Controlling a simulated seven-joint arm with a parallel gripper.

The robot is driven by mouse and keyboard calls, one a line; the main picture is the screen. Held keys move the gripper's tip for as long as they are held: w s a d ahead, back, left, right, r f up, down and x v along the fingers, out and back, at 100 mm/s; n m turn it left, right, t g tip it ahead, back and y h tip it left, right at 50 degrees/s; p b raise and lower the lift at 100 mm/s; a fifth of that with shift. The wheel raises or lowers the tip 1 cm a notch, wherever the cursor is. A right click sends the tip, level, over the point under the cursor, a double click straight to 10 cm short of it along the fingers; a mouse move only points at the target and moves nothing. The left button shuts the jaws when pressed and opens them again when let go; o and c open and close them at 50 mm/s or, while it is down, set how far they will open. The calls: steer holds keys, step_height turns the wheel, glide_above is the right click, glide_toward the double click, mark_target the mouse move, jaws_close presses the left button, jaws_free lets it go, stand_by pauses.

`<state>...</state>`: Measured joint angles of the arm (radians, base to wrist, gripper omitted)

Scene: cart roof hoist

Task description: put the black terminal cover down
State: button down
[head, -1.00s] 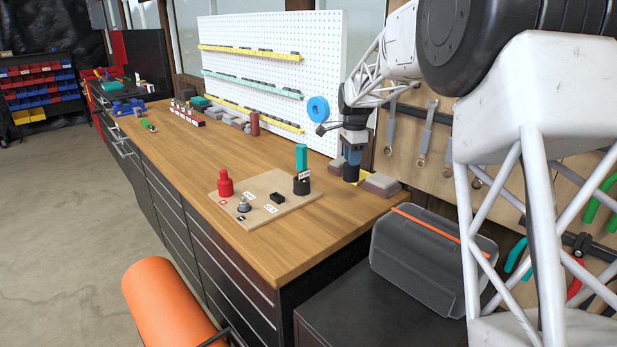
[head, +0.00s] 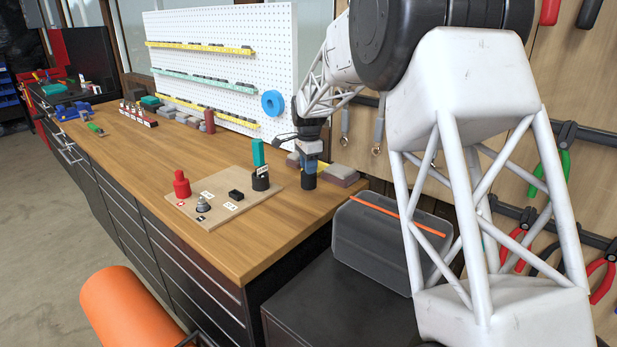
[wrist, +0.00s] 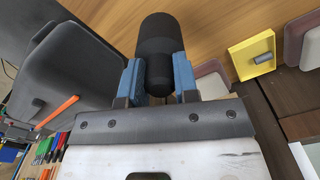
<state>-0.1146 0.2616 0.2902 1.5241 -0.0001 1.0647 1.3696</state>
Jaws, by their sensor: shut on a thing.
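My gripper (head: 311,164) is shut on the black terminal cover (head: 308,182), a dark, round, cup-like piece. It holds the cover low over the wooden bench, right of the board with the posts. I cannot tell whether the cover touches the bench top. In the wrist view the blue fingers (wrist: 160,80) grip the cover (wrist: 157,40) from both sides, and wood shows beyond it. The inside of the cover is hidden.
Grey-brown blocks (head: 341,174) and a yellow tray (wrist: 251,56) lie close by. A grey case (head: 375,243) stands below the bench end.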

mark_target(309, 176)
steer(key=shift+f, duration=2.05)
steer(key=shift+f, duration=0.15)
steer(key=c, duration=0.9)
jaws_free()
steer(key=shift+o, duration=0.2)
step_height(309, 176, up, 12)
steer(key=shift+f, duration=0.25)
steer(key=shift+r, duration=0.4)
